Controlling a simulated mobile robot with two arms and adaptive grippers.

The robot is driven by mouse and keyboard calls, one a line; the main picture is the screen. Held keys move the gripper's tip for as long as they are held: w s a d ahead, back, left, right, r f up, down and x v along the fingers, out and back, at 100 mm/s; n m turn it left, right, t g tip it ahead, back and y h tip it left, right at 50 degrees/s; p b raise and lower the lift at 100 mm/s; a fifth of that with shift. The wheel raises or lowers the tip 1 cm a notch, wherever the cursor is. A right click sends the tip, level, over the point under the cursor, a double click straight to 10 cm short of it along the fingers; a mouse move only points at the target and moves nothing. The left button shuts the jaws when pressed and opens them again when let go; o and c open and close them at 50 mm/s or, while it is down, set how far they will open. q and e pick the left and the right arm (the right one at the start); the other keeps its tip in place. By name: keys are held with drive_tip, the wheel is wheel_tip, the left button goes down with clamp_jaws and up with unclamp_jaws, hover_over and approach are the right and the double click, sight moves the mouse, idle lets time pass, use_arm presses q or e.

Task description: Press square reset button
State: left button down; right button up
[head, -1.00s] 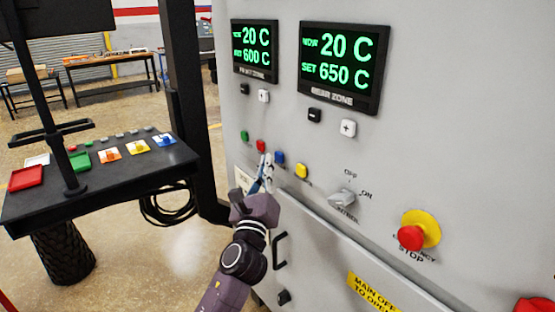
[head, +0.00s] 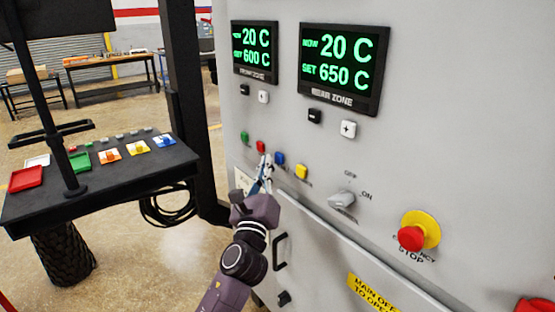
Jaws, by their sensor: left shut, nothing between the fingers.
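My left gripper (head: 265,162) is shut and empty. Its fingertips point up at the panel just below the red button and left of the blue one. I cannot tell whether they touch the panel. My right gripper is not in view.
Above are two green displays (head: 255,48) (head: 339,62) with black and white buttons. To the right are a rotary switch (head: 342,199) and a red emergency stop (head: 411,238) on yellow. A door handle (head: 279,251) is below. A black console (head: 110,180) stands left.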

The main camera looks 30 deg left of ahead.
use_arm(q)
drive_tip(key=shift+w, duration=0.1)
idle(0.3)
drive_tip(key=shift+w+d, duration=0.2)
drive_tip(key=shift+w, duration=0.15)
drive_tip(key=shift+w+d, duration=0.15)
drive_tip(key=shift+w, duration=0.25)
idle(0.7)
drive_tip(key=shift+s, duration=0.15)
drive_tip(key=shift+s+a, duration=0.3)
drive_tip(key=shift+s, duration=0.4)
drive_tip(key=shift+p, duration=0.3)
drive_tip(key=shift+s+a+p, duration=0.15)
drive_tip(key=shift+s+a, duration=0.15)
drive_tip(key=shift+s, duration=0.45)
drive_tip(key=shift+s+a+p, duration=0.2)
drive_tip(key=shift+s+a, duration=0.15)
drive_tip(key=shift+s, duration=0.45)
drive_tip(key=shift+s+a+p, duration=0.15)
drive_tip(key=shift+s+a, duration=0.15)
drive_tip(key=shift+s, duration=0.45)
